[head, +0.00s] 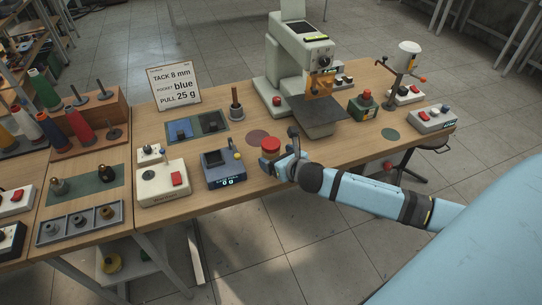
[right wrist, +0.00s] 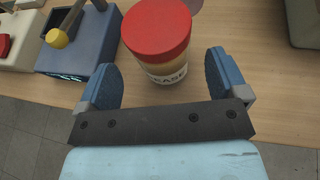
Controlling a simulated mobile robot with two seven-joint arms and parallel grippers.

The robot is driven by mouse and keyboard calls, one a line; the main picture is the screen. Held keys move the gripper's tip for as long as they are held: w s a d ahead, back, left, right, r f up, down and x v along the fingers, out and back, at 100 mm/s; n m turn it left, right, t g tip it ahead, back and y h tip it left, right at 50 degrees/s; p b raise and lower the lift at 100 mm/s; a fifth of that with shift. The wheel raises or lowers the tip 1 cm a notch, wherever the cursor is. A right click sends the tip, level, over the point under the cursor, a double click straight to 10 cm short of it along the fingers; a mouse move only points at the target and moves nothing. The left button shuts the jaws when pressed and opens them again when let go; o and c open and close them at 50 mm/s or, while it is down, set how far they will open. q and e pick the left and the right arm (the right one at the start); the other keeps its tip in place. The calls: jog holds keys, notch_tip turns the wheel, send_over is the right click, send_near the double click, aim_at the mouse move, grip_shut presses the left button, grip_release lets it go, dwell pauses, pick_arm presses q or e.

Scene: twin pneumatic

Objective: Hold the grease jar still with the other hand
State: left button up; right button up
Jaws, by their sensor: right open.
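The grease jar (head: 270,148) has a red lid and stands upright on the wooden table near its front edge. In the right wrist view the jar (right wrist: 158,35) shows its red lid and a pale label with partly readable lettering. My right gripper (head: 283,152) is at the jar's right side in the head view. In the right wrist view my right gripper (right wrist: 162,75) is open, with its two blue fingers apart and the jar ahead of and partly between them. I cannot tell whether a finger touches the jar. My left gripper is not in view.
A blue-grey device with a digital display (head: 224,168) stands close left of the jar. A white box with a red switch (head: 163,184) is further left. A pale press machine (head: 298,60) stands behind. A reddish disc (head: 257,137) lies just behind the jar. Table right of my gripper is mostly clear.

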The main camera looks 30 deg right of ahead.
aim_at(276, 155)
jog(key=x, duration=0.3)
jog(key=shift+w+d+f, duration=0.1)
jog(key=shift+w, duration=0.1)
jog(key=c, duration=1.1)
notch_tip(276, 155, up, 20)
jog(key=p, duration=0.2)
jog(key=shift+p, duration=0.35)
